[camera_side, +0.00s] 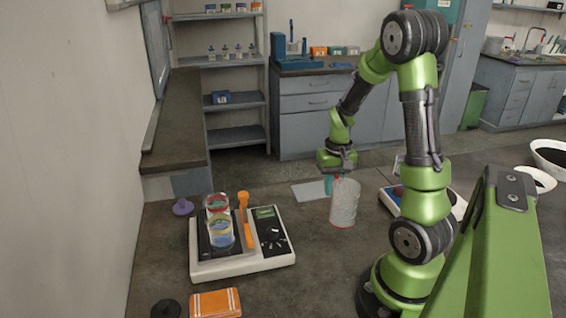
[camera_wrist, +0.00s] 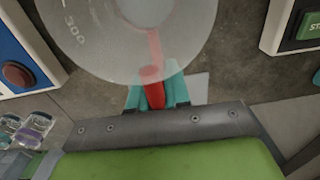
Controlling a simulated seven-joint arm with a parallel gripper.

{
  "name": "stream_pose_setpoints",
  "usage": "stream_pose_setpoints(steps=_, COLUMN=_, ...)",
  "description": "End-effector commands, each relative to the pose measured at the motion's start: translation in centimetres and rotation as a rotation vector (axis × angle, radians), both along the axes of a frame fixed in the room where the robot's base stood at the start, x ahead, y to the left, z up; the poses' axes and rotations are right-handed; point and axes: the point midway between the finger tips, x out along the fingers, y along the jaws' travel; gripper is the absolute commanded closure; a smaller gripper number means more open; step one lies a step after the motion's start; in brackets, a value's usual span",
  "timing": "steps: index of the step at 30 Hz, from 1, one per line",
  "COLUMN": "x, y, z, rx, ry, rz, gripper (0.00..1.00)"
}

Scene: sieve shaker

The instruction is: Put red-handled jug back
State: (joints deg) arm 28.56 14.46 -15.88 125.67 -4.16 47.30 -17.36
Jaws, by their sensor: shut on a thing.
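A translucent jug (camera_side: 345,204) with a red rim at its base is upright below my gripper in the side view, between two instruments. My gripper (camera_side: 329,184) is at the jug's left side, with teal fingers. In the wrist view the fingers (camera_wrist: 157,95) are closed around the red handle (camera_wrist: 152,88), and the round jug body (camera_wrist: 110,35) with "300" marked on it fills the upper left. I cannot tell whether the jug's base touches the bench.
The sieve shaker (camera_side: 205,265) stands left with clear sieves and an orange-handled lever. A blue-panelled instrument (camera_side: 388,200) is right of the jug, partly behind my arm. A pale sheet (camera_side: 308,191) lies left of the jug. An orange box (camera_side: 215,303) is at the front left.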

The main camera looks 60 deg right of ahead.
Motion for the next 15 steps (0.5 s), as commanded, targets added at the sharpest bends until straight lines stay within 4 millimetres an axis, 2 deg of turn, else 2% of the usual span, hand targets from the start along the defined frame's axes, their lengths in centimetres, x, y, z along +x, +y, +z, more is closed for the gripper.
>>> stream_pose_setpoints(steps=1, x=-0.1, y=0.0, z=-0.8, rx=0.002, ry=0.004, rz=-0.001, gripper=1.0)
stream_pose_setpoints(steps=5, x=0.0, y=0.0, z=-2.0, rx=0.0, ry=0.001, rz=0.0, gripper=1.0)
stream_pose_setpoints(steps=15, x=0.0, y=0.0, z=-2.3, rx=0.0, ry=0.0, rz=-0.001, gripper=1.0)
